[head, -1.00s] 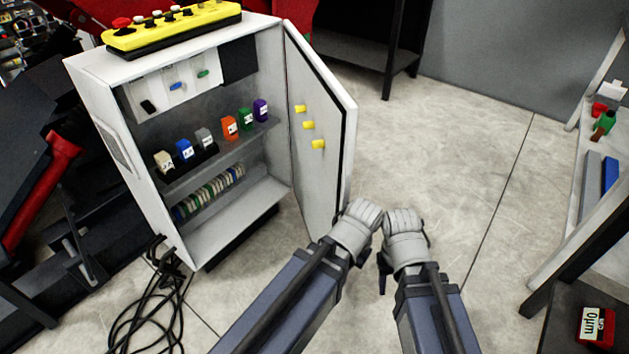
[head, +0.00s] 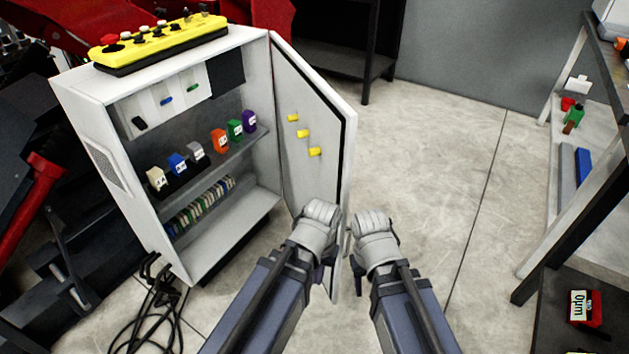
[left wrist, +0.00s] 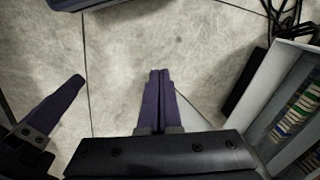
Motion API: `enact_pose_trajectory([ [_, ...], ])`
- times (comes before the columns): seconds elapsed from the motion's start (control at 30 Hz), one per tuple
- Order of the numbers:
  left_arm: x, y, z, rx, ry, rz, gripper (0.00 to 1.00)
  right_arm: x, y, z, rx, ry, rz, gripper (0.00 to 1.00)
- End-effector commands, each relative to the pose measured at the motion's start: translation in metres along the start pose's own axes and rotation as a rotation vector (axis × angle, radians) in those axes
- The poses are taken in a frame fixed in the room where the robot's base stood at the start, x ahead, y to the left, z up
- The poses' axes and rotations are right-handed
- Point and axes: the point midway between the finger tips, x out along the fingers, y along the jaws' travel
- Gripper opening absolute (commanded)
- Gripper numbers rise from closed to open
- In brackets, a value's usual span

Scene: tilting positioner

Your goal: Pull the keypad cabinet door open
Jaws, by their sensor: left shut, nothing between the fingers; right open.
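The grey-white cabinet (head: 120,215) stands at the left. Its door (head: 300,172), hinged on the cabinet's right side, is swung well open with its inner face and yellow knobs showing. My left gripper (head: 318,276) is at the door's lower inner face, its fingers mostly hidden by the hand. The left wrist view shows its purple fingers (left wrist: 157,100) shut together with nothing between them. My right gripper (head: 358,285) is just right of the door's free edge, on the outer side, its fingers partly hidden. I cannot tell whether either touches the door.
A yellow control box (head: 160,45) lies on top of the cabinet. Coloured modules (head: 220,140) stand on its inner shelf. Black cables (head: 150,310) lie on the floor at the cabinet's front left. A shelf unit (head: 560,130) stands at the right. The floor right of the door is clear.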

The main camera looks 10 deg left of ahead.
Motion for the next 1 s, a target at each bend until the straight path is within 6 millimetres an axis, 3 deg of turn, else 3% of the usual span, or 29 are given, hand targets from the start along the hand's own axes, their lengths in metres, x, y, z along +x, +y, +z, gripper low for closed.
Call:
enact_pose_trajectory([
  [0.27, -0.030, -0.013, -0.018, -0.339, -0.003, 0.133, 0.00, -0.029, 0.003, 0.002, 0.000, 0.000, -0.002, 0.50],
  [0.47, -0.066, -0.032, -0.039, -0.742, -0.034, 0.296, 0.00, -0.059, 0.005, 0.004, 0.001, 0.000, -0.003, 0.50],
  [0.8, -0.172, -0.110, -0.093, -1.741, -0.274, 0.746, 0.00, -0.127, 0.012, 0.007, 0.002, 0.000, -0.008, 0.50],
  [1.0, -0.202, -0.141, -0.106, -2.015, -0.410, 0.894, 0.00, -0.141, 0.013, 0.008, 0.002, 0.000, -0.009, 0.50],
])
